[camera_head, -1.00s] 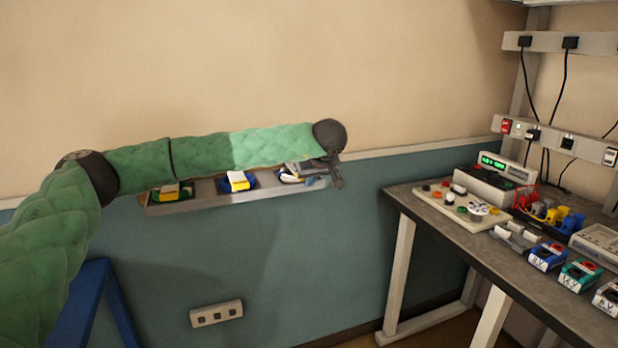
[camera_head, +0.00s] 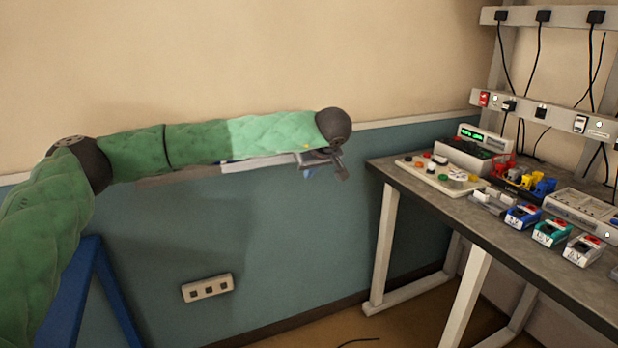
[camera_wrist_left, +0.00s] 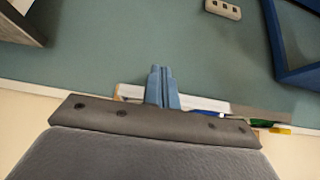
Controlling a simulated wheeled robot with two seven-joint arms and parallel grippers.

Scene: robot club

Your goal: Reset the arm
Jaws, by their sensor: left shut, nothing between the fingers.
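My left arm, in a green quilted sleeve, reaches across the head view from the left. Its dark wrist ends in the left gripper (camera_head: 340,172), which hangs in front of the wall, left of the workbench. In the left wrist view the two blue fingers (camera_wrist_left: 161,72) lie side by side, closed, with nothing between them. A wall shelf (camera_head: 262,161) is mostly hidden behind the arm. My right gripper is in neither view.
The grey workbench (camera_head: 420,192) stands at the right. It carries a power supply (camera_head: 474,152), a board with knobs (camera_head: 438,175) and several small meters (camera_head: 552,233). A wall socket (camera_head: 207,288) is below the shelf. A blue frame (camera_head: 92,290) stands at the lower left.

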